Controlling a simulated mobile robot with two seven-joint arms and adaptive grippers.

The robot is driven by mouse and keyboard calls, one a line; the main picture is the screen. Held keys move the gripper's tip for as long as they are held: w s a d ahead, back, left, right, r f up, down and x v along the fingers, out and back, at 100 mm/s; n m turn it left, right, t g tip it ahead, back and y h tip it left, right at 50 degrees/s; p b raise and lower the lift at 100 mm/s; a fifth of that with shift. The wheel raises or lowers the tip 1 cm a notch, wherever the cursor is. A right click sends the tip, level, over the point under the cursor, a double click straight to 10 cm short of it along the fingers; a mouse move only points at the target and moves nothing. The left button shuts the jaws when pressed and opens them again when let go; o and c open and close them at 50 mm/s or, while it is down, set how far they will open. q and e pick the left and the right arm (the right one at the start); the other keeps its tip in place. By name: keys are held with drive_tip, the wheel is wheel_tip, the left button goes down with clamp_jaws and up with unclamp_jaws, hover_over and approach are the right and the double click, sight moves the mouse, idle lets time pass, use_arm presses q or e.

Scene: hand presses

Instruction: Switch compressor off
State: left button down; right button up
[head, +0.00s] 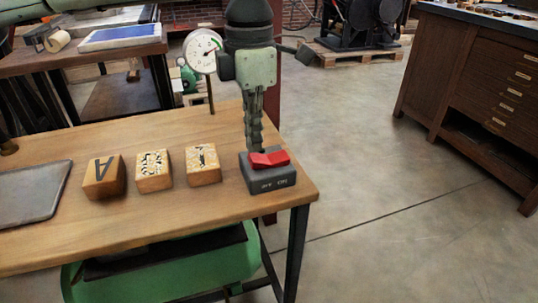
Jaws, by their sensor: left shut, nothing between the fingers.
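A dark grey switch box (268,182) with a red rocker (271,159) on top sits near the right front corner of the wooden table. Small light lettering is on its front face. My left gripper (259,148) points straight down over the box, its fingers together and empty. The fingertips are at the left, back part of the red rocker; I cannot tell whether they touch it. A green rounded body (170,268), perhaps the compressor, is under the table. A round white dial gauge (203,51) stands on a thin post behind the gripper. My right gripper is not in view.
A grey tray (30,192) lies at the far left. A drawer cabinet (495,90) is at the right, with open floor (400,190) between.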

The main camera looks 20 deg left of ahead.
sight(254, 157)
use_arm(q)
drive_tip(key=shift+f+b, duration=0.9)
drive_tip(key=shift+f, duration=0.2)
idle(0.4)
drive_tip(key=shift+r+p, duration=2)
drive_tip(key=shift+r, duration=1.55)
drive_tip(key=shift+s, duration=0.1)
